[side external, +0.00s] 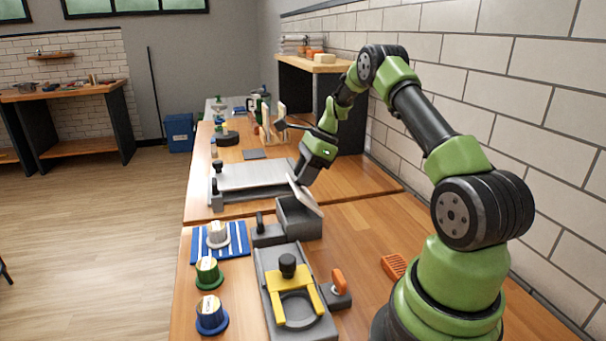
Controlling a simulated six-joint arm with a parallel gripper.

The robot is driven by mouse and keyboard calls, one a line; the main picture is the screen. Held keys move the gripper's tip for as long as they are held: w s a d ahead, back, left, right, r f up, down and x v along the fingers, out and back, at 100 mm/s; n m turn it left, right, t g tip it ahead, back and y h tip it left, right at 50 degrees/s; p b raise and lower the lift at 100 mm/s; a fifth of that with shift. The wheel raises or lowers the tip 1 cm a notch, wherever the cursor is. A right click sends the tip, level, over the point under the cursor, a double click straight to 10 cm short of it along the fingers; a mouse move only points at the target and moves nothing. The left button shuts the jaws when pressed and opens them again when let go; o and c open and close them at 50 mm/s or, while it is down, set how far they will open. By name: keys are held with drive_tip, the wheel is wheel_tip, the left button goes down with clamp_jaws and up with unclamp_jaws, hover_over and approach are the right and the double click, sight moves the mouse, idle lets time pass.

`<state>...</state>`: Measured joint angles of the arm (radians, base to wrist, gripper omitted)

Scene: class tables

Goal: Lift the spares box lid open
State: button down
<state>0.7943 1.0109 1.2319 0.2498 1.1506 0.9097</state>
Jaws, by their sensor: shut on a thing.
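The spares box (298,224) is a small dark grey box on the wooden table, in the middle of the side external view. Its light grey lid (306,197) is raised and tilted steeply up from the box, on the side toward the wall. My gripper (298,179) is at the upper edge of the lid and is shut on it. The fingertips are small and partly hidden behind the lid. The inside of the box is mostly hidden by its front wall.
A grey flat-topped fixture (250,177) stands just behind the box. A grey fixture with a yellow bracket (292,300) is in front. Green (207,272) and blue (211,316) knobbed pieces line the left edge. An orange slotted block (394,267) lies right, near bare table.

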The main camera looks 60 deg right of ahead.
drive_tip(key=shift+s+d+r+t+y, duration=0.1)
drive_tip(key=shift+s+d+t+y, duration=0.65)
drive_tip(key=shift+t+y, duration=0.15)
drive_tip(key=shift+s+d+f, duration=0.2)
drive_tip(key=shift+s+d, duration=0.3)
drive_tip(key=shift+s+d+f, duration=0.15)
drive_tip(key=shift+s+d, duration=0.35)
drive_tip(key=c, duration=0.9)
unclamp_jaws()
drive_tip(key=shift+o, duration=0.2)
drive_tip(key=shift+r, duration=0.1)
drive_tip(key=v, duration=0.9)
drive_tip(key=shift+r, duration=0.3)
drive_tip(key=shift+s+d, duration=0.1)
